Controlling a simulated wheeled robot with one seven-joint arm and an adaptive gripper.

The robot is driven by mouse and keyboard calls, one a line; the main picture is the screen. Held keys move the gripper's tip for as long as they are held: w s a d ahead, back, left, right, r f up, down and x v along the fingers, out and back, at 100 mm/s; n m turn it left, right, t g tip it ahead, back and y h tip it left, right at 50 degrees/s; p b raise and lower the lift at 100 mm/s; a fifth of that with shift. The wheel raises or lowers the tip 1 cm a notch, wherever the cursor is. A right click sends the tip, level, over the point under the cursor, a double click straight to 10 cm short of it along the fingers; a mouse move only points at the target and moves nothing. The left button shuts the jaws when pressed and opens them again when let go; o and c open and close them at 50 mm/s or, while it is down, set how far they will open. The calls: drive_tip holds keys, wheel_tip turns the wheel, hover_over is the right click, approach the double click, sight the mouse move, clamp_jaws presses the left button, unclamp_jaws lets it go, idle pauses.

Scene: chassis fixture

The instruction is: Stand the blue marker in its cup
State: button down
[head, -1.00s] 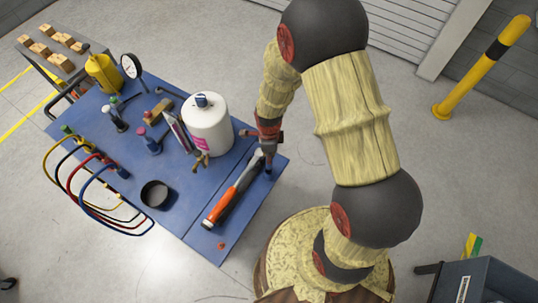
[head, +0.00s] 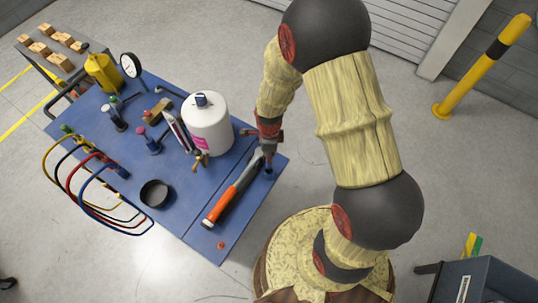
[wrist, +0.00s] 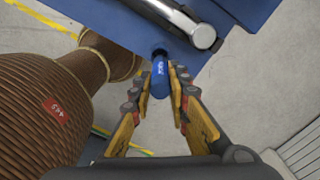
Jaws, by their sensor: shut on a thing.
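The blue marker (wrist: 160,77) is between the fingertips of my gripper (wrist: 162,82) in the wrist view, its dark end pointing away from the palm. My gripper is shut on it.
Coloured hoses (head: 88,190) loop over the left edge. A yellow container (head: 103,73) and a gauge (head: 131,65) stand at the back.

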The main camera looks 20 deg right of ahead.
drive_tip(key=shift+f, duration=0.1)
drive_tip(key=shift+f+b, duration=2.4)
drive_tip(key=shift+f, duration=0.6)
drive_tip(key=c, duration=1.6)
unclamp_jaws()
drive_tip(key=shift+r, duration=0.15)
wheel_tip(320, 180, up, 9)
drive_tip(key=p, duration=0.6)
